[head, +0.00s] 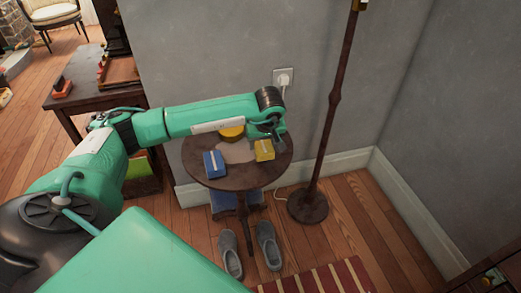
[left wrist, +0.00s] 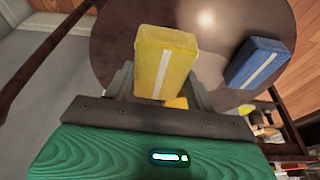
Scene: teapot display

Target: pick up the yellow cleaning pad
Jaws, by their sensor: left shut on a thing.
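The yellow cleaning pad (head: 265,150), a block with a pale stripe, shows at the right side of a small round dark table (head: 240,182). In the left wrist view the yellow pad (left wrist: 166,62) stands between the two grey fingers. My left gripper (head: 274,141) is shut on it, reaching in from the left over the table. I cannot tell whether the pad is clear of the tabletop. A blue pad with a pale stripe (head: 214,163) lies at the table's left; it also shows in the left wrist view (left wrist: 257,62). My right gripper is not in view.
A round yellow thing (head: 231,133) is at the table's back, partly hidden by my arm. A floor lamp pole (head: 333,110) stands just right of the table. Grey slippers (head: 268,245) lie on the floor in front. A wooden desk (head: 85,98) is at the left.

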